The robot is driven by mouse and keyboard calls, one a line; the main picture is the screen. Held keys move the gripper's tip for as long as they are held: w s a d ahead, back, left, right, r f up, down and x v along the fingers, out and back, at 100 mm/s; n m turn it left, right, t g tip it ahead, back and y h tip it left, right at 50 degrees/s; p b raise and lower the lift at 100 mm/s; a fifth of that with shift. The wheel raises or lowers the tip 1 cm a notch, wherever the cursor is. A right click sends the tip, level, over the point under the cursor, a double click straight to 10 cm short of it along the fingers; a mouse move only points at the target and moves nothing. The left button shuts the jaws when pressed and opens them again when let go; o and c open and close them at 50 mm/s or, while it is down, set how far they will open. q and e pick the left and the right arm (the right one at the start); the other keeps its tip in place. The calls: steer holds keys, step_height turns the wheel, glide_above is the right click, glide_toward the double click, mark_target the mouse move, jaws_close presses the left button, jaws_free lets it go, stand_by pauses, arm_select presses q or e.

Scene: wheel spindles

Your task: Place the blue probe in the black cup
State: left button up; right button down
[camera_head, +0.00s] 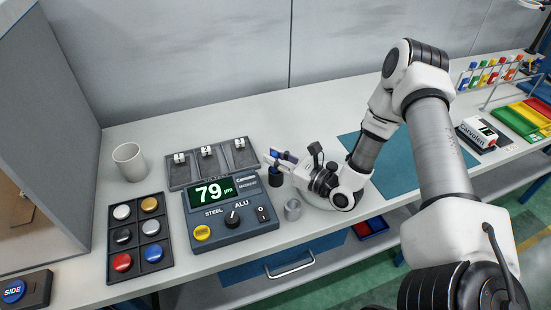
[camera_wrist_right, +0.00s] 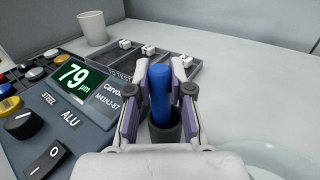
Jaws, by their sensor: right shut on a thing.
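The blue probe (camera_wrist_right: 160,92) stands upright between the fingers of my right gripper (camera_wrist_right: 160,84) in the right wrist view. Its lower end is inside the rim of the black cup (camera_wrist_right: 164,132); how deep it sits is hidden. In the head view, my right gripper (camera_head: 278,160) reaches in from the right, shut on the probe, just above the black cup (camera_head: 275,178). The cup stands on the bench at the right side of the gauge. My left gripper is not in view.
The gauge (camera_head: 262,228) reads 79 µm. Behind it is a grey tray (camera_head: 186,178) with small white blocks. A teal mat (camera_head: 435,160) lies to the right.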

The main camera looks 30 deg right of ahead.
steer(key=shift+w+d+f, duration=0.1)
steer(key=shift+d+f, duration=0.25)
steer(key=shift+f, duration=0.2)
steer(key=shift+a+b, duration=0.1)
steer(key=shift+b, duration=0.25)
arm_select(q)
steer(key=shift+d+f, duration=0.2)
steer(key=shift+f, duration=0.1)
arm_select(e)
steer(key=c, duration=1)
jaws_free()
steer(key=shift+c, duration=0.2)
steer(key=shift+r+p, duration=0.2)
steer(key=shift+p, duration=0.1)
steer(key=shift+s, duration=0.25)
steer(key=p+v, duration=0.2)
steer(key=v, duration=0.9)
steer(key=shift+s+r, duration=0.1)
steer(key=shift+r, duration=0.1)
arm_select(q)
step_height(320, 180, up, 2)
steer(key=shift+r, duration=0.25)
arm_select(e)
steer(key=shift+s+f, duration=0.1)
steer(key=shift+s, duration=0.15)
